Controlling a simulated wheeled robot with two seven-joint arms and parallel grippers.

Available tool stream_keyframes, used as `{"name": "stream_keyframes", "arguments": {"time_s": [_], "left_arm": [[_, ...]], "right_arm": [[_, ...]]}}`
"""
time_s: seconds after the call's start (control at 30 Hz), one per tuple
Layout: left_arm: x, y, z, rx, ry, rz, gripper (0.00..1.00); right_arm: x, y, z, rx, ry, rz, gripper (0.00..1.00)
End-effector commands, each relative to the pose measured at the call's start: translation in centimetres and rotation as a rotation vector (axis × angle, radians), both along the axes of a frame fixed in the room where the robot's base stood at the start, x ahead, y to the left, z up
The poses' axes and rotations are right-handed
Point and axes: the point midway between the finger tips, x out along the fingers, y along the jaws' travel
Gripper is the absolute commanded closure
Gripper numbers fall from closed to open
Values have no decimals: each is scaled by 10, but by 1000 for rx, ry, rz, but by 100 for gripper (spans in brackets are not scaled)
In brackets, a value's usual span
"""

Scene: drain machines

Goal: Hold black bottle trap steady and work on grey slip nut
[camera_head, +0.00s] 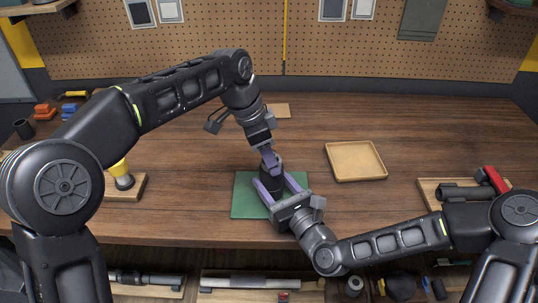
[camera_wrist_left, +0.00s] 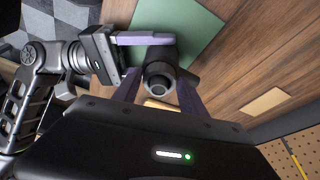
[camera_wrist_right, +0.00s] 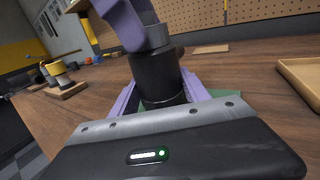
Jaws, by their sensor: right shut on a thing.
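The black bottle trap (camera_head: 266,183) stands upright on a green mat (camera_head: 242,200). My right gripper (camera_head: 278,185) is shut on its body from the front, low near the mat; its fingers flank the trap (camera_wrist_right: 157,78) in the right wrist view. The grey slip nut (camera_wrist_right: 157,37) is at the top of the trap; the left wrist view shows the nut (camera_wrist_left: 158,83) end-on. My left gripper (camera_head: 270,158) points down from above. Its fingers stand on either side of the nut, seemingly with small gaps, and partly hide it in the head view.
An empty wooden tray (camera_head: 356,161) lies to the right. A board with dark pipe parts and a red tool (camera_head: 490,180) is at far right. A yellow-topped part (camera_head: 121,175) stands on a wooden block at left. The table behind is mostly clear.

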Motion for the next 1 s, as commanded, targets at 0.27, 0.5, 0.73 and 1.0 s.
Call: {"name": "stream_keyframes", "arguments": {"time_s": [0.27, 0.5, 0.73, 1.0], "left_arm": [[0, 0, 0, 0, 0, 0, 48], [-1, 4, 15, -1, -1, 0, 48], [-3, 11, 39, -1, -1, 0, 48], [-6, 18, 64, -1, 0, 0, 48]], "right_arm": [[-1, 1, -1, 0, 2, 3, 98], [-1, 1, -1, 0, 2, 3, 98], [-1, 1, -1, 0, 2, 2, 98], [-1, 1, -1, 0, 2, 2, 98]]}}
